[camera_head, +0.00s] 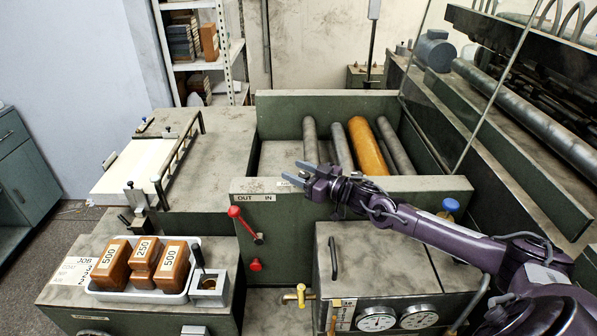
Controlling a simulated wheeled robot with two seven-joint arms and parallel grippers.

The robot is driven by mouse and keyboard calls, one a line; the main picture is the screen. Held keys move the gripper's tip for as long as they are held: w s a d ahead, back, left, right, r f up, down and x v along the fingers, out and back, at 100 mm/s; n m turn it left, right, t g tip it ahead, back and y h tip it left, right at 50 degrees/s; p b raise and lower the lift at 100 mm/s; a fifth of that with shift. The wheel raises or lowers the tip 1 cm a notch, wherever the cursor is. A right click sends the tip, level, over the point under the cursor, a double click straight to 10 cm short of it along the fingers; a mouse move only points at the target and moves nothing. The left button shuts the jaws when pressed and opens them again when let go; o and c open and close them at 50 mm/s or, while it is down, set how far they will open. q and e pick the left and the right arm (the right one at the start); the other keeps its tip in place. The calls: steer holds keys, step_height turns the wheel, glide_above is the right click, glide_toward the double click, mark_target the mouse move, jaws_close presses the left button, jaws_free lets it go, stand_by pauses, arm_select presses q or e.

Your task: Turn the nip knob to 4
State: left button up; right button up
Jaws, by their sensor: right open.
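My right gripper (294,172) is open and empty, its two grey fingers pointing left. It is over the front wall (420,186) of the roller housing. A small white label, too small to read, shows on that wall just below the fingertips. I cannot pick out a knob marked with numbers; the gripper and my purple right arm cover part of the front wall, and the nip knob may be hidden there. My left gripper is not in view.
A red lever (240,219) stands below an OUT/IN label, with a red knob (255,265) lower down. Rollers, one orange (367,148), lie behind the wall. A brass valve (300,294) and two gauges (376,319) are in front. A white tray (137,296) holds brown weights.

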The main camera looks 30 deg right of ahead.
steer(key=c, duration=1)
steer(key=shift+r, duration=0.1)
